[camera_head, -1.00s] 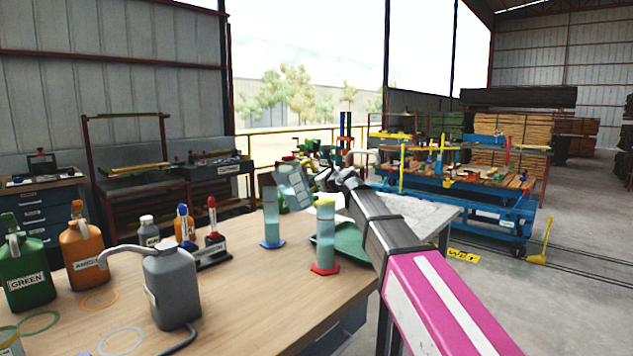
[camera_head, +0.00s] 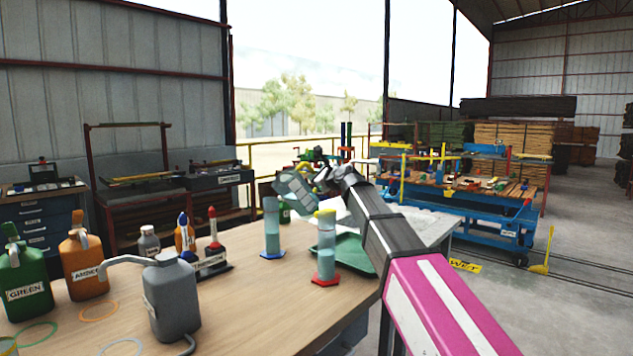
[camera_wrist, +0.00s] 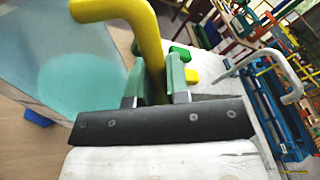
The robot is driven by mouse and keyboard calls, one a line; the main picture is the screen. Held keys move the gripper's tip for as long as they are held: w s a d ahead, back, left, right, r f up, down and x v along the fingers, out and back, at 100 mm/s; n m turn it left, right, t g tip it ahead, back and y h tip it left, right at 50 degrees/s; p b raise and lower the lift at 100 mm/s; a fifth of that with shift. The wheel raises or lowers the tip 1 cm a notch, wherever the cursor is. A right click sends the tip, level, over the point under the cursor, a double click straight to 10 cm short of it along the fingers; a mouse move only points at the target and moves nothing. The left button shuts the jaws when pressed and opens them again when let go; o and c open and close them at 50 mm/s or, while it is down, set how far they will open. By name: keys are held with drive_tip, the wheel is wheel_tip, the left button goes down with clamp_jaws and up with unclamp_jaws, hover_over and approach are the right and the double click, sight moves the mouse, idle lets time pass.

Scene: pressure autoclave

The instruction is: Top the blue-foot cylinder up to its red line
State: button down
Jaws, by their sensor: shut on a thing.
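The blue-foot cylinder (camera_head: 272,230) stands upright on the wooden table. Pale teal liquid shows in it, but I cannot make out its red line or exact level. My gripper (camera_head: 326,180) is shut on the yellow handle (camera_wrist: 150,42) of a clear, graduated jug (camera_head: 296,192). The jug is tilted above and slightly right of the cylinder's top. In the wrist view, the jug's see-through wall (camera_wrist: 60,55) fills the left, with teal liquid behind it. My gripper's fingers (camera_wrist: 155,85) close around the handle there. I cannot see a stream of liquid.
A red-foot cylinder (camera_head: 326,250) with a yellow top stands right of the blue-foot one, beside a green tray (camera_head: 354,256). A grey spouted can (camera_head: 172,298), an orange jug (camera_head: 84,268) and a green jug (camera_head: 24,283) stand at left. Bare wood lies in front.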

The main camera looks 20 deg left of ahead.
drive_tip(key=shift+s+a+r+n+h, duration=0.15)
drive_tip(key=shift+r+n, duration=0.35)
drive_tip(key=shift+r, duration=0.1)
drive_tip(key=shift+s+a+r+n+h, duration=0.1)
drive_tip(key=shift+a+r+n, duration=0.1)
drive_tip(key=shift+r+n, duration=0.35)
drive_tip(key=shift+s+a+r+n+h, duration=0.15)
drive_tip(key=shift+r+n, duration=0.3)
drive_tip(key=shift+r, duration=0.2)
drive_tip(key=shift+s+a+r+n+t, duration=0.15)
drive_tip(key=shift+s+a+r+n, duration=0.15)
drive_tip(key=shift+r+n, duration=0.2)
drive_tip(key=shift+s+a+r+n+t, duration=0.15)
drive_tip(key=shift+s+a+r+n, duration=0.1)
drive_tip(key=shift+r+n, duration=0.2)
drive_tip(key=shift+s+a+r+n+h, duration=0.4)
drive_tip(key=shift+a+r+n, duration=0.1)
drive_tip(key=shift+r+n, duration=0.2)
idle(1.9)
